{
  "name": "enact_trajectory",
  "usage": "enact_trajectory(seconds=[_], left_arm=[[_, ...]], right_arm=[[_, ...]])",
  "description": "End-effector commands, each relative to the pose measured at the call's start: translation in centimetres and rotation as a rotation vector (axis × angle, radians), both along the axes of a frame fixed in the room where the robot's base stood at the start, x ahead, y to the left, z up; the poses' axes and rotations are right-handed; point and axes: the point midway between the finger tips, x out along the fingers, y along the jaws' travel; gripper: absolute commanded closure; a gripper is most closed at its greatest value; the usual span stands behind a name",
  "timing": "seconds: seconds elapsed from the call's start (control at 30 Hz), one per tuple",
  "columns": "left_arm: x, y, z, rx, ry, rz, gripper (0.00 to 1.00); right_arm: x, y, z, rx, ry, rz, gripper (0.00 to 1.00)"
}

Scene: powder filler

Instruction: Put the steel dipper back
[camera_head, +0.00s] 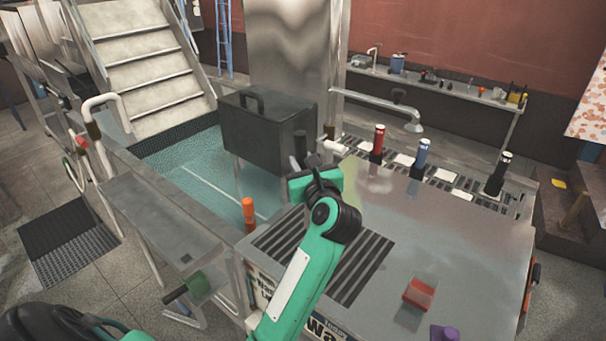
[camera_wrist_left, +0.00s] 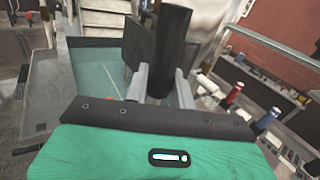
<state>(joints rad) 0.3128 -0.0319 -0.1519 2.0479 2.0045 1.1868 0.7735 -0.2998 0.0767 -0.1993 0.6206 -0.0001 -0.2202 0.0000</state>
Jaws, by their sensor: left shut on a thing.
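My left gripper (camera_head: 302,168) reaches out over the far left part of the steel worktop, just in front of a dark box. In the left wrist view its two grey fingers (camera_wrist_left: 161,84) are shut on a dark upright cylinder (camera_wrist_left: 172,45), which looks like the handle of the steel dipper. In the head view this cylinder (camera_head: 300,146) shows dark against the box. No steel scoop or bowl end is visible; the lower part is hidden behind the gripper. My right gripper is not in view.
The dark box (camera_head: 262,135) has a handle and stands over a teal basin (camera_head: 200,170). Red (camera_head: 379,140), blue (camera_head: 422,152) and black (camera_head: 498,172) handles stand along the slotted back rail. The worktop's middle (camera_head: 430,225) is clear.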

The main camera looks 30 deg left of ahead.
Motion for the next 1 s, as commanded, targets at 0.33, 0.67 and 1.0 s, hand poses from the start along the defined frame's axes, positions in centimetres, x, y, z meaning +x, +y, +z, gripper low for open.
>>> enact_trajectory(seconds=[0.33,0.67,1.0], left_arm=[[0.0,0.0,-3.8,0.002,0.001,-0.001,0.97],[0.0,0.0,-4.3,0.000,-0.003,-0.001,0.97],[0.0,0.0,-4.4,0.000,-0.001,-0.001,0.53]], right_arm=[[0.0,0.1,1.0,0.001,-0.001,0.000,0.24],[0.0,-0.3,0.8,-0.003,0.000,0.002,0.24],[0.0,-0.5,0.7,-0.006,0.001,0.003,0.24]])
